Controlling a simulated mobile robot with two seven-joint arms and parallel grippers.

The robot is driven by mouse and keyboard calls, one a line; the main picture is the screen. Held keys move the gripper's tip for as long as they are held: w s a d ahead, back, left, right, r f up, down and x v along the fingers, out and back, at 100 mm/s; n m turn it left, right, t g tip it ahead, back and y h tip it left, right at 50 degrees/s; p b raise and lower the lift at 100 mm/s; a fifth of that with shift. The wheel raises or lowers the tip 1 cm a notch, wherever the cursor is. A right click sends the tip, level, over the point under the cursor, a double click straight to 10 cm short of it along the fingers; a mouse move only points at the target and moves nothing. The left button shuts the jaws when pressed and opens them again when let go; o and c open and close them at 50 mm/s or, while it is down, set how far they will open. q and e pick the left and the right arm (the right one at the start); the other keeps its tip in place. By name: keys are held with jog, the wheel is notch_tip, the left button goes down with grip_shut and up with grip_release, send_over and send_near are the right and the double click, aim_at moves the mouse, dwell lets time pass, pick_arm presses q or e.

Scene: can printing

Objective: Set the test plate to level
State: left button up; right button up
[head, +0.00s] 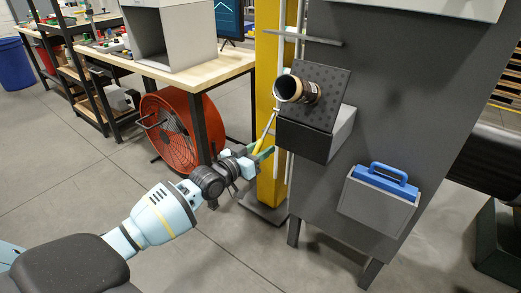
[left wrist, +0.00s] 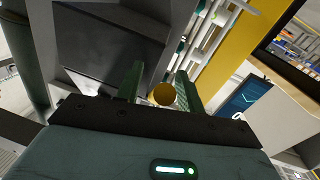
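The test plate (head: 327,88) is a dark dotted plate on a black block on the front of the grey machine (head: 395,110). It looks tilted. A dark and tan can (head: 300,90) sticks out from it, open end toward the left. A thin lever (head: 265,135) with a yellow grip hangs at a slant left of the block. My left gripper (head: 263,154) is at the lower end of that grip. In the left wrist view, a round yellow end (left wrist: 164,94) shows between the open green fingers, with gaps on both sides. My right gripper is out of view.
A blue-handled box (head: 380,200) is on the machine's lower front. A yellow post (head: 267,80) stands behind the lever. A workbench (head: 205,75) with a grey enclosure and a red fan (head: 170,130) under it is at left. The floor in front is clear.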

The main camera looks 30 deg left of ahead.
pick_arm(q)
jog(key=shift+c, duration=0.5)
grip_shut()
